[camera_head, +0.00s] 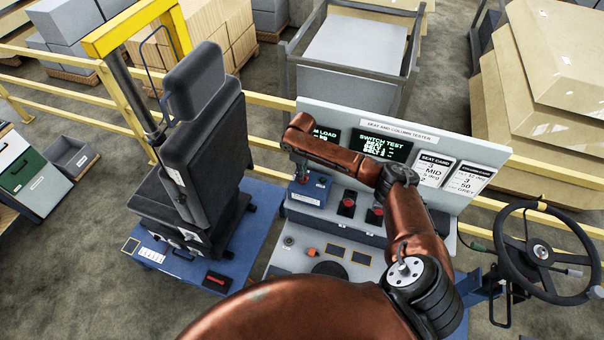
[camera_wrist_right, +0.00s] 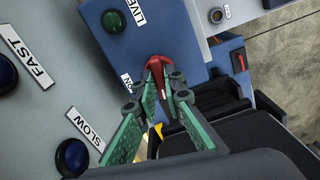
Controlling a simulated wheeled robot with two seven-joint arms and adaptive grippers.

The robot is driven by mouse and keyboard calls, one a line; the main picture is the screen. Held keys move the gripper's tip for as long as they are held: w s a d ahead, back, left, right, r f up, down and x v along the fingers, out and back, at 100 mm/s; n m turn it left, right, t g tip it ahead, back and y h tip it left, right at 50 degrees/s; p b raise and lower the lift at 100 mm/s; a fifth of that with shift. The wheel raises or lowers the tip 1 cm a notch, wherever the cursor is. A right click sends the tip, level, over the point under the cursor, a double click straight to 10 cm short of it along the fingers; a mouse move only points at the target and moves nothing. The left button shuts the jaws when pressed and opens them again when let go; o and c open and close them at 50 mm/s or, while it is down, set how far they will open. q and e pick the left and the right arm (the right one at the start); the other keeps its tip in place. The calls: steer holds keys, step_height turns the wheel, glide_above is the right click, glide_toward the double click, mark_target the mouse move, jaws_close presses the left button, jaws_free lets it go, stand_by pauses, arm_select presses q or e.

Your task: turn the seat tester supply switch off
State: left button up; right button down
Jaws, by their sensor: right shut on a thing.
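The seat tester supply switch is a red handle (camera_wrist_right: 157,64) on a blue box (camera_wrist_right: 165,22) in the right wrist view. A green lamp (camera_wrist_right: 113,20) and a "LIVE" label sit on the same face. An "ON" label, partly hidden, is beside the handle. My right gripper (camera_wrist_right: 165,88) is shut on the red handle, its green-padded fingers on either side of it. In the head view the right gripper (camera_head: 302,170) is at the blue box (camera_head: 308,193) at the left of the tester console; my wrist hides the handle there. My left gripper is out of view.
The console back panel (camera_head: 345,112) has screens and cards. Dark buttons marked "FAST" (camera_wrist_right: 5,72) and "SLOW" (camera_wrist_right: 72,155) are close by. A black seat (camera_head: 205,125) stands on a blue trolley (camera_head: 205,275) at left. A steering wheel (camera_head: 540,252) is at right.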

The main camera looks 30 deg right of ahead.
steer(key=shift+n, duration=0.8)
steer(key=c, duration=2)
jaws_free()
step_height(320, 180, up, 12)
